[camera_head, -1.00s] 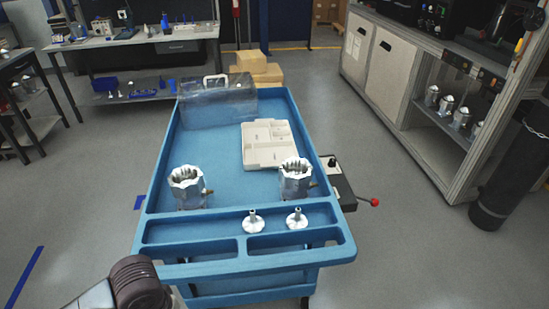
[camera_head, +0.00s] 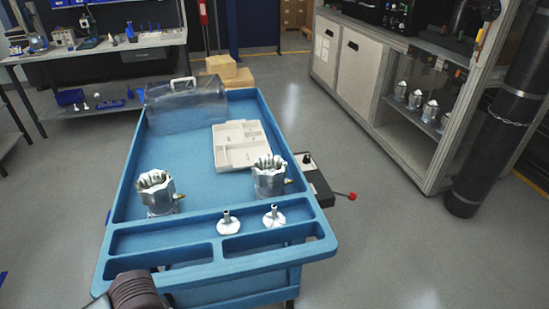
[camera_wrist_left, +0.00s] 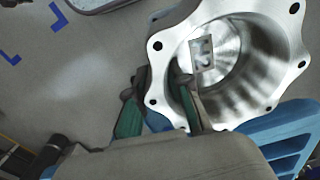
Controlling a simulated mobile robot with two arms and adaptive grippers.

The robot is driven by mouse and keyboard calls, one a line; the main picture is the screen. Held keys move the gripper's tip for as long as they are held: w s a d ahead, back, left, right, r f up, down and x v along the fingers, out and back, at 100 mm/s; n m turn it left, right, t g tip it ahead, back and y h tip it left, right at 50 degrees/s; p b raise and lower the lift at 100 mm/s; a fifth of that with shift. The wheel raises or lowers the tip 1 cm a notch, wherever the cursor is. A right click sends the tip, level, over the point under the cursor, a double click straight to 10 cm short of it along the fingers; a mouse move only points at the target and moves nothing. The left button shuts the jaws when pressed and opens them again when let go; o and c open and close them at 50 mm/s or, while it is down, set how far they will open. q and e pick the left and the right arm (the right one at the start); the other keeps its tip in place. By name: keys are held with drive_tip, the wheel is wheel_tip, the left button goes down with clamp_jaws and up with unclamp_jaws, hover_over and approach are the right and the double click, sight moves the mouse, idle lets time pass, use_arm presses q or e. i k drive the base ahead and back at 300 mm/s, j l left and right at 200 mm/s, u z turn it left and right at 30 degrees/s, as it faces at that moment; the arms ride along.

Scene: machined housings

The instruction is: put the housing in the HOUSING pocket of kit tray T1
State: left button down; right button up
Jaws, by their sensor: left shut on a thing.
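The housing (camera_wrist_left: 235,95) is a shiny silver round part with a lobed, drilled flange and a small label inside. It fills the right of the left wrist view, its open end facing the camera. My left gripper (camera_wrist_left: 160,84) is shut on its wall, one green-padded finger inside the bore and the other outside. In the head view a pale kit tray (camera_head: 243,157) with several pockets lies on the blue cart; its markings are too small to read. The held housing and left gripper do not show there, only my left arm at the bottom edge. My right gripper is not in view.
Two silver lobed cups, left (camera_head: 157,195) and right (camera_head: 269,181), stand near the front of the blue cart (camera_head: 180,238). Two small flanged parts (camera_head: 229,226) sit in its front trough. A clear case (camera_head: 186,110) stands at the back. A red-knobbed lever (camera_head: 340,195) juts out right.

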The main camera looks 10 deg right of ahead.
sight(248, 157)
drive_tip(key=z, duration=0.5)
drive_tip(key=l+z, duration=0.1)
drive_tip(key=z, duration=0.4)
drive_tip(key=i+z, duration=0.1)
drive_tip(key=z, duration=0.9)
drive_tip(key=i+z, duration=0.4)
drive_tip(key=i, duration=0.7)
drive_tip(key=i+j+u, duration=0.2)
drive_tip(key=i+u, duration=0.75)
drive_tip(key=i+l+u, duration=0.1)
drive_tip(key=i+u, duration=0.25)
drive_tip(key=u, duration=0.15)
